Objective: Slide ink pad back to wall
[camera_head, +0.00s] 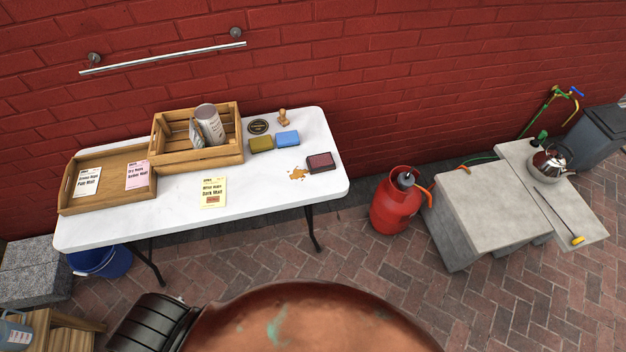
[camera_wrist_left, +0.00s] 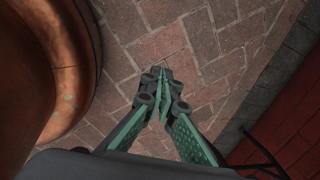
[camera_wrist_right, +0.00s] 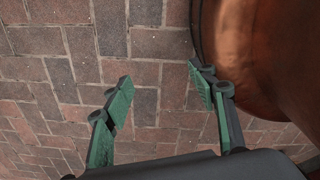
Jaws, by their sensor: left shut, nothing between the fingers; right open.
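The ink pad (camera_head: 320,162) is a dark red, box-like block lying flat near the right end of the white table (camera_head: 130,228). My left gripper (camera_wrist_left: 162,95) is shut and empty above the brick paving in the left wrist view. My right gripper (camera_wrist_right: 160,88) is open and empty above the paving in the right wrist view. Neither gripper shows in the head view.
A blue block (camera_head: 287,139), an olive block (camera_head: 261,145), a round dark tin (camera_head: 258,127) and a wooden stamp (camera_head: 283,117) sit behind and left of the pad. A wooden crate (camera_head: 180,156) and tray (camera_head: 108,205) fill the left. A red gas cylinder (camera_head: 396,205) stands right of the table.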

